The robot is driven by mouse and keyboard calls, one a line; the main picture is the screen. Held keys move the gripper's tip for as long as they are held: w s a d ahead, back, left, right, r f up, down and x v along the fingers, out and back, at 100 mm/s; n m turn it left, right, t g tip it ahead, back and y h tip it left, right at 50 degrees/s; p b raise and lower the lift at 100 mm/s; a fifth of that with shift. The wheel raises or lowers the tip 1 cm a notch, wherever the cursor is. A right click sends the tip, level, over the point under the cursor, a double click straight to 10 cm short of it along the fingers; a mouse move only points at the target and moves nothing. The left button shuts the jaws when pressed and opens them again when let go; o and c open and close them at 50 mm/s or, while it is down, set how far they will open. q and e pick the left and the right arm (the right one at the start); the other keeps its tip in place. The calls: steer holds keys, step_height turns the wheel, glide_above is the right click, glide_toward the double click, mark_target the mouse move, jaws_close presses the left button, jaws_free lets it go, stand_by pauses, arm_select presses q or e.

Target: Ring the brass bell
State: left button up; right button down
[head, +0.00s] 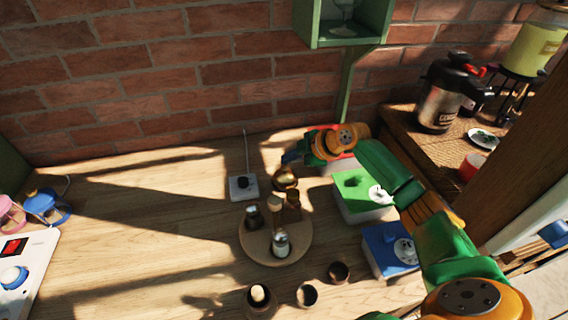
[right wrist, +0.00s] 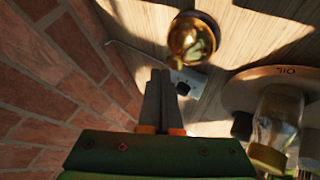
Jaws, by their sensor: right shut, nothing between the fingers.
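The brass bell (head: 286,177) is a shiny gold dome on the wooden table, just behind the round wooden tray in the head view. It also shows in the right wrist view (right wrist: 192,40), near the top, beyond my fingertips. My right gripper (head: 291,159) is just behind and above the bell in the head view. In the right wrist view its two dark fingers (right wrist: 161,76) are together and empty. I see a gap in the picture between fingertips and bell; whether they touch I cannot fully tell. My left gripper is not in view.
A round tray (head: 250,245) with several bottles and shakers stands in front of the bell. A small white box with a black knob (head: 243,188) and thin antenna is to its left. Green (head: 358,204) and blue (head: 385,262) boxes lie right. The table's left middle is clear.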

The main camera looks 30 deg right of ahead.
step_height(320, 180, up, 6)
steer(key=p, duration=0.5)
stand_by(0.4)
